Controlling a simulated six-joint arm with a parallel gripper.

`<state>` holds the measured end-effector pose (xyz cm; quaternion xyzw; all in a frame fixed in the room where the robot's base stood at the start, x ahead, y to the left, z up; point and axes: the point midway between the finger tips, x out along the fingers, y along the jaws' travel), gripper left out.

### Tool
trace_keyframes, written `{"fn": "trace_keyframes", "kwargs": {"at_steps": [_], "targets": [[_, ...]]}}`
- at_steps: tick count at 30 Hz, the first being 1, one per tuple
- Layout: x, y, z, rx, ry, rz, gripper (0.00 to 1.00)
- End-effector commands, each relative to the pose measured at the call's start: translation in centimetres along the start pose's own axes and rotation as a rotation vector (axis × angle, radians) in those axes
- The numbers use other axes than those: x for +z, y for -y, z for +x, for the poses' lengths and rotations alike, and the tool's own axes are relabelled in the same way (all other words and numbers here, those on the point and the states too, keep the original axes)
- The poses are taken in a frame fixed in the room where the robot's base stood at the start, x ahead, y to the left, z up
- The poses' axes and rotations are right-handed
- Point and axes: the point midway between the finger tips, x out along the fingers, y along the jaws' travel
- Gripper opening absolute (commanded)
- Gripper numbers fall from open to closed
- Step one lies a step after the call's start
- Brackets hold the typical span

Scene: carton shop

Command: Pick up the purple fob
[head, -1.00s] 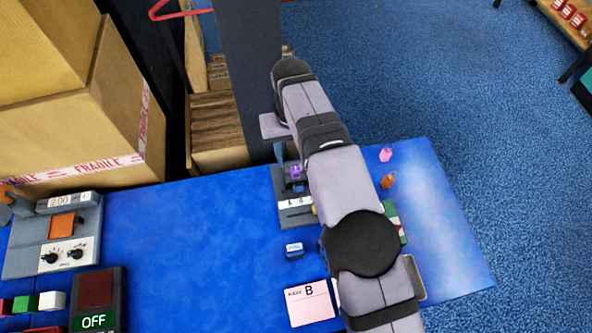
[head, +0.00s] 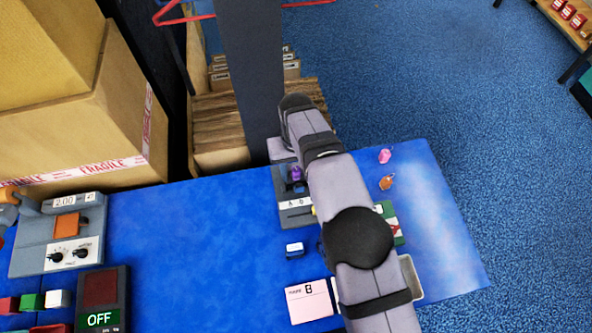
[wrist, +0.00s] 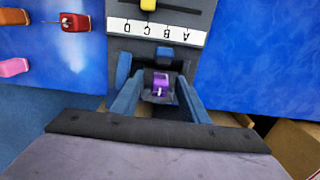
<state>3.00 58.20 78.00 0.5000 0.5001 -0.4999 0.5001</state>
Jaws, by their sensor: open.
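The purple fob (wrist: 161,82) is on the grey rack with a lettered white strip, between the two blue-grey fingers of my gripper (wrist: 157,80) in the wrist view. My gripper is open, with a gap to the fob on both sides. In the head view the purple fob (head: 297,173) shows at the left edge of my arm, on the rack (head: 292,216). My fingers are mostly hidden there behind the arm. I cannot tell how far the fingertips are above the rack.
A blue block (wrist: 165,54) lies close beyond the fob. Pink (head: 384,156) and orange (head: 386,183) fobs lie to the right, and a red fob (wrist: 76,22) shows in the wrist view. A dark column (head: 250,70) stands just behind the rack. The blue table's middle (head: 190,250) is clear.

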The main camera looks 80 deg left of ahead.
Motion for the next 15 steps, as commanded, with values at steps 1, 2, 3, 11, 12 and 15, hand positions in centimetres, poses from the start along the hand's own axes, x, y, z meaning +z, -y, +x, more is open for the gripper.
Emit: {"fn": "trace_keyframes", "kwargs": {"at_steps": [1, 2, 3, 11, 12, 15], "targets": [[-0.01, 0.0, 0.01, 0.0, 0.0, 0.0, 0.41], [-0.01, 0.0, 0.0, 0.0, 0.0, 0.0, 0.41], [-0.01, 0.0, 0.0, 0.0, 0.0, 0.0, 0.41], [-0.01, 0.0, -0.04, 0.0, 0.0, 0.0, 0.0], [-0.01, 0.0, -0.04, 0.0, 0.0, 0.0, 0.0], [-0.01, 0.0, -0.05, 0.0, 0.0, 0.0, 0.0]]}}
